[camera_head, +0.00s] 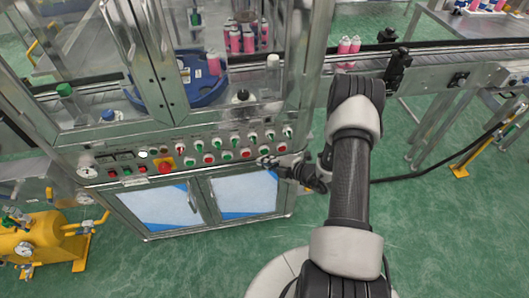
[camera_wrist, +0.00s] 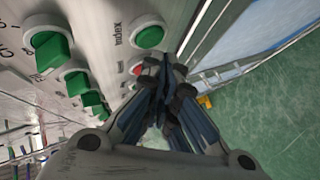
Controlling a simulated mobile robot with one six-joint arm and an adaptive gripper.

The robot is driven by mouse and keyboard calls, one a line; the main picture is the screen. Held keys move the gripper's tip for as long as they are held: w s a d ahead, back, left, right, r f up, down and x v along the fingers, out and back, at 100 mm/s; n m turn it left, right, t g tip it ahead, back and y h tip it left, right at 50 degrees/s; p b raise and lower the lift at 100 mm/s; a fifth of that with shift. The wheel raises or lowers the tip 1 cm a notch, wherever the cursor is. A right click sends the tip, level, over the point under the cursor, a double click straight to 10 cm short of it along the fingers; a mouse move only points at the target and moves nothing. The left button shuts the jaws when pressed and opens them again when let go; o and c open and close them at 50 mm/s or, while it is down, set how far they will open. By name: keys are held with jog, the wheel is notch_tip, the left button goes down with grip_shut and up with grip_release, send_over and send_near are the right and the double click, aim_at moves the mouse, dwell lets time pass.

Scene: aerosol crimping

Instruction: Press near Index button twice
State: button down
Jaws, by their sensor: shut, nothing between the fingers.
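The Index button (camera_wrist: 147,33) is a round green button with a white collar, beside the printed word "Index" in the wrist view. My gripper (camera_wrist: 165,75) is shut and empty, with its fingertips below this button in that picture. A red button (camera_wrist: 137,69) sits close beside the fingertips and is partly hidden by them. I cannot tell whether the tips touch the panel. In the head view my gripper (camera_head: 264,161) is at the right end of the lower button row, just above the cabinet doors.
Green selector switches (camera_wrist: 50,50) run along the panel beside the buttons. A red emergency stop (camera_head: 165,166) is at the panel's left. Cabinet doors (camera_head: 245,192) lie below. A conveyor (camera_head: 440,62) is at the right, and a yellow tank (camera_head: 45,240) stands lower left.

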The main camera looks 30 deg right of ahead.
jog(key=shift+w, duration=0.15)
jog(key=shift+w+d, duration=0.1)
jog(key=shift+w, duration=0.2)
jog(key=shift+w+d, duration=0.15)
jog(key=shift+w, duration=0.2)
dwell(0.9)
jog(key=shift+s, duration=0.15)
jog(key=shift+s+a, duration=0.25)
jog(key=shift+s, duration=0.4)
jog(key=s, duration=0.2)
jog(key=s+a+p, duration=0.1)
jog(key=s, duration=0.1)
jog(key=shift+s+a, duration=0.2)
jog(key=shift+s, duration=0.2)
dwell(0.7)
